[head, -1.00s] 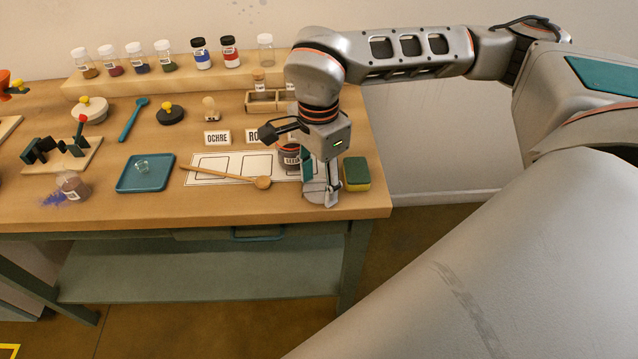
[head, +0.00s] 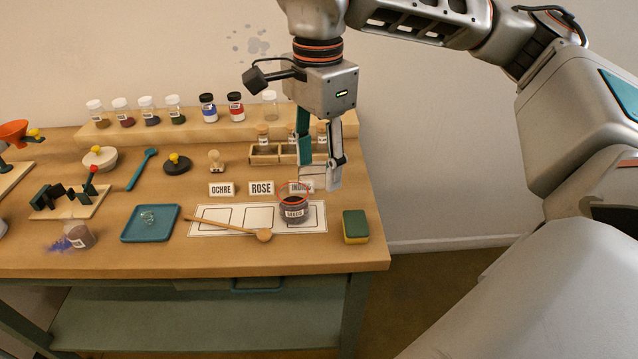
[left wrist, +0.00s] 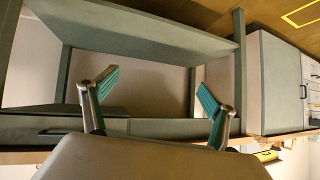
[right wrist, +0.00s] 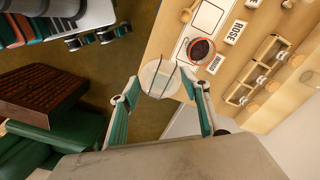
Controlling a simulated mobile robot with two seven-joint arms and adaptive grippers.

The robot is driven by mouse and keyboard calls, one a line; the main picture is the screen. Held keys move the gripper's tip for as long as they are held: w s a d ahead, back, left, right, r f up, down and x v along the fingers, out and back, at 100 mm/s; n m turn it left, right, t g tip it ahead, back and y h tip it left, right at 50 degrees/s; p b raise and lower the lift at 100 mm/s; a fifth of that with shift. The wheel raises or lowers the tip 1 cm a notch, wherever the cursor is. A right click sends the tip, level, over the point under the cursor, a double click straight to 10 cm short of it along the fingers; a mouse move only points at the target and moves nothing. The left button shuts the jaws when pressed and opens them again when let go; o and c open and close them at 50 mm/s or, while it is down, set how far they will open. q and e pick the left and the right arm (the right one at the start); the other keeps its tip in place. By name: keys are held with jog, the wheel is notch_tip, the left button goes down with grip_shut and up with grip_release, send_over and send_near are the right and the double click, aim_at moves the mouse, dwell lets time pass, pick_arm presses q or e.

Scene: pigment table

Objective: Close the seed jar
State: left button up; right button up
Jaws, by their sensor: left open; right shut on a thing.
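The seed jar (head: 295,211), labelled SEEDS, stands upright on the right part of the white marked sheet. Its mouth is open, with a red ring and dark contents; it also shows in the right wrist view (right wrist: 200,50). My right gripper (head: 321,182) is shut on a clear round lid (right wrist: 160,78), held between its fingertips. The lid is above the table, up and slightly right of the jar in the head view, apart from it. My left gripper (left wrist: 160,88) is open and empty, in front of the table's lower shelf; it is not in the head view.
A wooden spoon (head: 230,226) lies across the sheet (head: 205,234), left of the jar. A sponge (head: 355,226) lies right of it. The INDIGO card (head: 301,187) stands behind the jar. A blue tray (head: 150,223) and a tipped jar (head: 79,234) are further left.

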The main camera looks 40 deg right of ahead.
aim_at(294, 203)
jog(key=shift+r, duration=0.6)
pick_arm(q)
jog(key=shift+w+r, duration=0.15)
jog(key=shift+r, duration=0.2)
jog(key=c, duration=0.5)
jog(key=shift+f, duration=0.1)
pick_arm(e)
jog(key=w+a+f+n, duration=0.2)
jog(key=f+n, duration=0.9)
jog(key=n, duration=0.6)
jog(key=shift+w+a+n, duration=0.15)
jog(key=shift+w+n, duration=0.15)
jog(key=shift+w, duration=0.55)
